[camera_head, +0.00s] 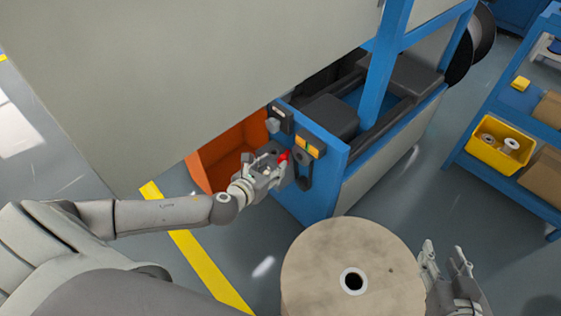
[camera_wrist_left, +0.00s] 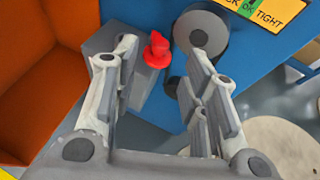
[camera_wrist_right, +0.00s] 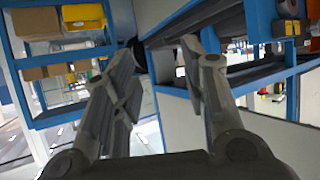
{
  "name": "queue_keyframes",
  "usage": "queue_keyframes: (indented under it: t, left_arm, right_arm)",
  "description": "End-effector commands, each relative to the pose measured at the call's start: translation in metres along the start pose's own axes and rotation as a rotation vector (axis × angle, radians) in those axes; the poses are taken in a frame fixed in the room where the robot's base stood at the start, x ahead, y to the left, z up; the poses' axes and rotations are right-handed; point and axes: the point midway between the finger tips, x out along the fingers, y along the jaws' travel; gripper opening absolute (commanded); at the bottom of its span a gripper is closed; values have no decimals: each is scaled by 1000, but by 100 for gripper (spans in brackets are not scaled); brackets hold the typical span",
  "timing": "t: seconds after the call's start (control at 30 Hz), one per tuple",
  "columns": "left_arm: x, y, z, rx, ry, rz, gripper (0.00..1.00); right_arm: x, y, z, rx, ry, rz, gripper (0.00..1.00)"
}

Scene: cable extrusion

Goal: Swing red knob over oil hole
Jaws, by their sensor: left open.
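The red knob (camera_head: 284,157) shows at the blue machine's end panel, beside my left gripper. In the left wrist view the red knob (camera_wrist_left: 157,50) stands between the two open fingers, nearer the left finger, and no finger clearly touches it. My left gripper (camera_head: 272,165) is open around it; it also shows in the left wrist view (camera_wrist_left: 160,75). A grey round part (camera_wrist_left: 201,38) lies to the knob's right. I cannot make out the oil hole. My right gripper (camera_head: 448,258) is open and empty, beside the wooden spool; it also fills the right wrist view (camera_wrist_right: 160,75).
The blue machine (camera_head: 330,165) has an orange bin (camera_head: 213,160) at its left. A large wooden spool (camera_head: 335,255) stands in front. A blue shelf with a yellow bin (camera_head: 490,153) is at the right. A large grey panel (camera_head: 200,80) overhangs the left side.

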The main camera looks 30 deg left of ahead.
Motion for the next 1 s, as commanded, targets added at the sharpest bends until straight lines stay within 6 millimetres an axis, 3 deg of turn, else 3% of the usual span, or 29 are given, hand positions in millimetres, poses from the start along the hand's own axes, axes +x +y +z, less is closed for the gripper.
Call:
queue_keyframes:
  t: [0.5,0.7,1.0]
  left_arm:
    - [51,0,-1,0,0,1,40]
    - [58,0,0,-1,0,-1,40]
    - [59,0,0,0,1,0,40]
  right_arm:
    - [-2,-10,-71,2,375,-22,40]
    - [-5,-11,-83,3,436,-26,40]
    - [-6,-12,-85,3,446,-26,40]
